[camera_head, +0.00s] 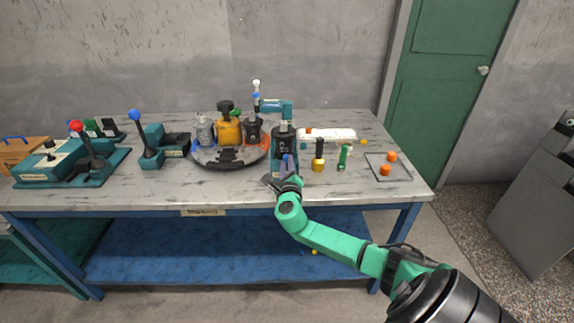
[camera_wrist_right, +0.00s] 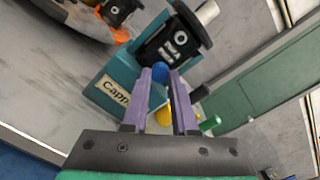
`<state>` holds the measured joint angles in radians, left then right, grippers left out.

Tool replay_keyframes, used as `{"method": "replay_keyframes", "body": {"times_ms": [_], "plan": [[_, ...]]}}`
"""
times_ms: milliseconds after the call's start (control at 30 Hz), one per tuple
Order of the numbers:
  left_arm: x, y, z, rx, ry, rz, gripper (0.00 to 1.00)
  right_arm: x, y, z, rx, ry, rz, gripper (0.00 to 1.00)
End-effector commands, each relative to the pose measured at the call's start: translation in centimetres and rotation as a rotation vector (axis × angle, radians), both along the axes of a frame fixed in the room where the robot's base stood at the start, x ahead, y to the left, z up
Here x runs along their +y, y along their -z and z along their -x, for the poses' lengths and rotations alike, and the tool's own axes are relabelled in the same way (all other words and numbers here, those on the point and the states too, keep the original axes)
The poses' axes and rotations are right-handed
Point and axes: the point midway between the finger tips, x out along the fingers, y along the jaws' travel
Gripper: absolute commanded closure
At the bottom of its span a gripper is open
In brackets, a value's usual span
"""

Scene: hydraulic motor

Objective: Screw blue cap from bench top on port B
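My right gripper (camera_head: 286,160) reaches up from the lower right in the head view, at the bench's front edge before a black motor (camera_head: 284,137) on a teal stand. The fingers hide the cap in the head view. My left gripper is out of view.
A yellow-and-black bottle-like part (camera_head: 318,158) and a green cylinder (camera_head: 343,156) stand right of the stand. A round dark tray (camera_head: 208,158) with several parts is left. Orange caps lie in a square tray (camera_head: 403,172) at the right. The bench front is mostly clear.

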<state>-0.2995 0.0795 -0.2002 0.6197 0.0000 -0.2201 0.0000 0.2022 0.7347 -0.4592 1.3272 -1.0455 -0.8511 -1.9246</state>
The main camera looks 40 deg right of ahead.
Motion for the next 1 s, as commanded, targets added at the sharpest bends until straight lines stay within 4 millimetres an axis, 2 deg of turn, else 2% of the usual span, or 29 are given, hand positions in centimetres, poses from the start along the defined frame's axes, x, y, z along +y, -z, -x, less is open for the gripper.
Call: {"method": "replay_keyframes", "body": {"times_ms": [167,567,867,1000], "plan": [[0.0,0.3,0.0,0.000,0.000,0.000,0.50,0.0,0.0,0.0,-0.022,0.001,-0.025,1.00],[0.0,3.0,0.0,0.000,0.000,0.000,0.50,-0.1,0.1,-0.1,-0.295,0.000,-0.381,1.00],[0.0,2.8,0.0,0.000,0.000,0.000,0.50,-0.1,-0.1,-0.1,-0.309,0.001,-0.401,1.00],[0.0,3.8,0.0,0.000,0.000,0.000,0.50,-0.1,0.2,-0.1,-0.367,0.000,-0.476,1.00]]}}
